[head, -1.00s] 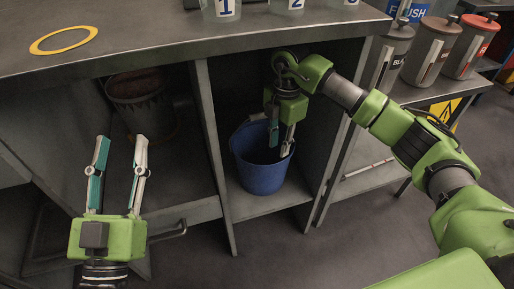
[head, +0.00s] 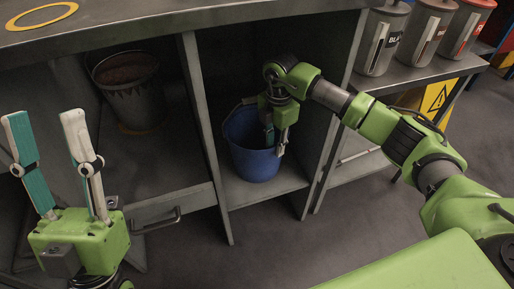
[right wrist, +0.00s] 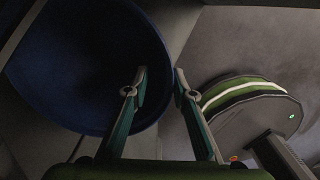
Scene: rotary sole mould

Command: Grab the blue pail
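The blue pail (head: 240,165) stands upright on the floor of the middle compartment under the counter. My right gripper (head: 275,147) is at the right side of its rim, pointing down. In the right wrist view the dark inside of the pail (right wrist: 75,65) fills the left. The fingers of my right gripper (right wrist: 161,73) are apart, with one over the pail's opening and the other outside the rim. The rim shows between them; I cannot tell whether either finger touches it. My left gripper (head: 45,118) is open and empty, pointing up at the left.
A dark grey bucket (head: 132,98) stands in the left compartment. Upright panels (head: 205,125) bound the pail's compartment. The counter (head: 190,20) overhangs it and carries a yellow ring (head: 42,16). Labelled canisters (head: 381,40) stand on a shelf at right. The floor in front (head: 270,225) is clear.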

